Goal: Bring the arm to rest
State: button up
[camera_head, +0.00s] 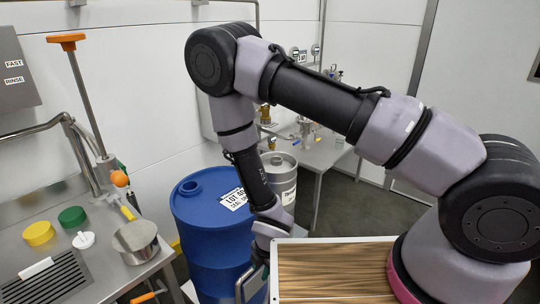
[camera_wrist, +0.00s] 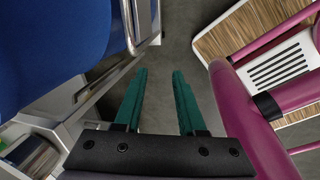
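My grey and black arm rises from the lower right of the head view, bends at the top and hangs down beside the blue drum (camera_head: 205,225). My gripper (camera_wrist: 159,72) points down in the wrist view. Its two green fingers are apart, with only grey floor showing between them, so it is open and empty. In the head view the wrist is low, just right of the drum, and the fingers are cut off or hidden at the bottom edge. The drum (camera_wrist: 45,45) also fills the upper left of the wrist view, close to the gripper.
A steel bench (camera_head: 95,270) at left bears a yellow lid (camera_head: 38,233), a green lid (camera_head: 72,216) and a steel pot (camera_head: 135,243). A grey keg (camera_head: 283,182) stands behind my forearm. A back table (camera_head: 325,155) holds fittings. Open floor (camera_head: 358,208) shows right of the keg.

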jog(key=w+r+m+t, duration=0.1)
jog(key=w+r+m, duration=0.4)
jog(key=r, duration=0.4)
jog(key=w+r+m, duration=0.3)
jog(key=w+r, duration=0.4)
jog(key=r, duration=0.2)
jog(key=w+d+r+m+t, duration=0.1)
jog(key=w+d+r+m, duration=0.25)
jog(key=r, duration=0.45)
jog(key=w+d+r+m, duration=0.25)
jog(key=d+r, duration=0.25)
jog(key=r, duration=0.3)
jog(key=s+d+r+m+t, duration=0.1)
jog(key=s+d+r+m, duration=0.1)
jog(key=d+r+m, duration=0.35)
jog(key=s+d+r+m+t, duration=0.1)
jog(key=s+d+r+m, duration=0.2)
jog(key=d+r, duration=0.55)
jog(key=s+d+r+m+t, duration=0.1)
jog(key=s+d+r+m, duration=0.4)
jog(key=s+r+m, duration=0.3)
jog(key=shift+s+r+t, duration=0.3)
jog(key=shift+s+r, duration=1.65)
jog(key=shift+r, duration=0.45)
